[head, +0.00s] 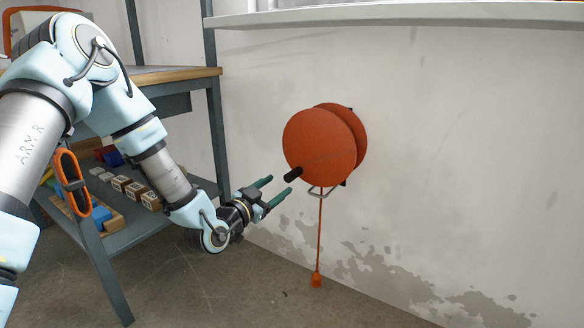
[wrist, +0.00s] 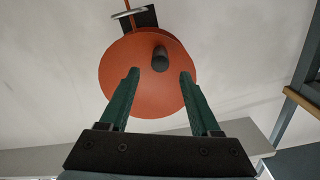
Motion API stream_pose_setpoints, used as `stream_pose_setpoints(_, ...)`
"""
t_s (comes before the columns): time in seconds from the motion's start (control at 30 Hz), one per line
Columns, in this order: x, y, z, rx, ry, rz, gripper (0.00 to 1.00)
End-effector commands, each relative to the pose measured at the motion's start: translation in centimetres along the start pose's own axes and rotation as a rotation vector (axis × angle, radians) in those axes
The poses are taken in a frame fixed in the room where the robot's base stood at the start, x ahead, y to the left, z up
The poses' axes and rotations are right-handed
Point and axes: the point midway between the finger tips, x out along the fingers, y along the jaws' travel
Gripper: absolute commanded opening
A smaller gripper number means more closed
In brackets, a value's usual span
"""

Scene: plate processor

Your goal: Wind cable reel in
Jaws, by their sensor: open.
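The orange cable reel (head: 318,142) is mounted on the wall in the head view, with two round discs. Its black crank handle (head: 293,174) sticks out at the lower left of the front disc. An orange cable (head: 320,235) hangs from the reel through a metal guide (head: 322,192) and ends in an orange plug or weight (head: 316,280) just above the floor. My gripper (head: 270,190) is open and empty, a little left of and below the handle. In the wrist view the reel (wrist: 125,75) lies ahead, and the handle (wrist: 160,60) shows beyond and between the green fingertips (wrist: 160,75).
A workbench (head: 165,75) with a wooden top stands at left, with several blocks (head: 130,187) on its lower shelf. An orange ring-shaped item (head: 68,168) hangs at its front. A pale ledge (head: 400,14) runs above the reel. The wall right of the reel is clear.

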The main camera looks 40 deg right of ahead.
Motion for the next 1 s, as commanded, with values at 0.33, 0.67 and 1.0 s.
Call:
stream_pose_setpoints(0.33, 6.4, 0.0, 0.3, 0.005, 0.002, -0.002, 0.64)
stream_pose_setpoints(0.67, 9.6, 0.0, 0.1, 0.005, 0.001, -0.001, 0.64)
stream_pose_setpoints(1.0, 9.8, 0.0, 0.1, 0.005, -0.001, 0.000, 0.58)
